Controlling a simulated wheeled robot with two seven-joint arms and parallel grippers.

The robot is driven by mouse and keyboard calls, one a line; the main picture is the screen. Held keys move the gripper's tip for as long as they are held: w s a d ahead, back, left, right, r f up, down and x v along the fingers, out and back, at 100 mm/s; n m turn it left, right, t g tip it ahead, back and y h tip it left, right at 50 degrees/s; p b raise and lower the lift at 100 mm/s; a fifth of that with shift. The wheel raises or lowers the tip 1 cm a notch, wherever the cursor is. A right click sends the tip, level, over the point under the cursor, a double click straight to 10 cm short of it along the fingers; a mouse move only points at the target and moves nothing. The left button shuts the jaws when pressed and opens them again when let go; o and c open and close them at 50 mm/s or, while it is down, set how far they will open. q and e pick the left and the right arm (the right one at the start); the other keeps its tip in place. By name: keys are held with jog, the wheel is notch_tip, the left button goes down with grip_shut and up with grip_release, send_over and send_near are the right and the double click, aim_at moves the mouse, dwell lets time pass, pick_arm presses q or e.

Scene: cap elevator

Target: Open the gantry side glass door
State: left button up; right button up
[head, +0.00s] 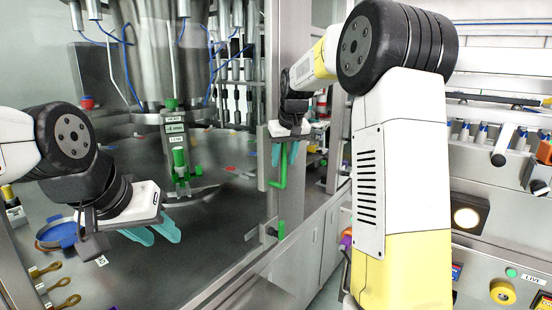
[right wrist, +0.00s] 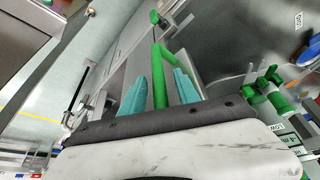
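The green door handle (head: 283,170) is an upright bar on a metal bracket at the edge of the gantry frame, in the middle of the head view. It also shows in the right wrist view (right wrist: 159,80). My right gripper (head: 286,154) is at the handle's upper part. In the right wrist view its teal fingers (right wrist: 156,90) stand open on either side of the green bar, with narrow gaps visible. The glass itself is hard to make out, and I cannot tell the door's exact position. My left gripper (head: 160,239) is open and empty above the grey machine deck at left.
A steel machine (head: 155,60) with hoses and a green part (head: 179,160) stands behind the frame. A blue round dish (head: 60,234) and brass-coloured keys (head: 62,284) lie at lower left. A control panel (head: 500,270) is at right. Open floor shows right of the cabinet.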

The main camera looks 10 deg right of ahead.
grip_shut()
dwell(1.4)
